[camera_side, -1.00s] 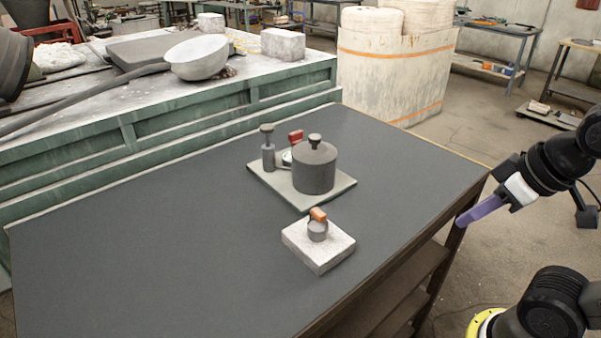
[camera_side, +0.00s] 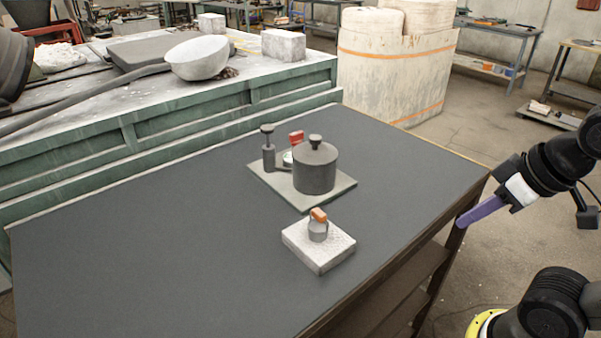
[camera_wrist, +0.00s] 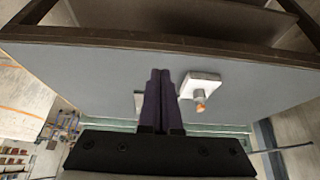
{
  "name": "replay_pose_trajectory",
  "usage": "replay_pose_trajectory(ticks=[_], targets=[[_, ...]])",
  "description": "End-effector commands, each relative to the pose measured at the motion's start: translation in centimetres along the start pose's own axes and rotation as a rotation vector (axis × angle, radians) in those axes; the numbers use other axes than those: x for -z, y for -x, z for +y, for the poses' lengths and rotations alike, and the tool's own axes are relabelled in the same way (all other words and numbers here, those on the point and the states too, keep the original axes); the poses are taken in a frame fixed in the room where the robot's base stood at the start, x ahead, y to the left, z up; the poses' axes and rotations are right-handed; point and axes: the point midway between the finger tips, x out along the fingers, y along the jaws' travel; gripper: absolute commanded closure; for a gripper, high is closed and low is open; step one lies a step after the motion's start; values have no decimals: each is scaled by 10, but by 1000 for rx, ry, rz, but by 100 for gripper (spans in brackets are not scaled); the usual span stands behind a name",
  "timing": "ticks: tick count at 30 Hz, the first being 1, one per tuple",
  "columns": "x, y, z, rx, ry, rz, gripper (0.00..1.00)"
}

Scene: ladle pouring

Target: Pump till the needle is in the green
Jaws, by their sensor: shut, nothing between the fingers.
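A grey base plate (camera_side: 328,197) on the dark table carries a slim pump cylinder (camera_side: 268,158) with a knob on top, raised above its body. A wide dark grey tank (camera_side: 314,170) with a knobbed lid stands beside it. A small gauge (camera_side: 287,157) sits between them, mostly hidden by the tank; its needle cannot be read. A red part (camera_side: 296,138) shows behind the tank. My gripper (camera_side: 460,223) is shut and empty, off to the right by the table's edge, well apart from the pump. Its fingers (camera_wrist: 160,73) also show shut in the wrist view.
A pale speckled block (camera_side: 322,254) in front of the plate bears a small grey fitting (camera_side: 318,231) with an orange top. The block also shows in the wrist view (camera_wrist: 203,82). The table (camera_side: 150,245) is clear at left. A green-sided bench (camera_side: 200,143) stands behind.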

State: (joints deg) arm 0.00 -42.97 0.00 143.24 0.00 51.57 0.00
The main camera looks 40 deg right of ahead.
Motion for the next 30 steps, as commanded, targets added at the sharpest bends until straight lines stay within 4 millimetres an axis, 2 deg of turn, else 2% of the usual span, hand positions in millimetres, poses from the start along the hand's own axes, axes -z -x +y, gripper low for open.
replay_pose_trajectory(ticks=[19,24,26,30], targets=[[0,0,0,0,0,0,100],[2,1,0,1,-63,8,100],[17,9,0,3,-113,50,100],[65,34,0,19,-223,148,100]])
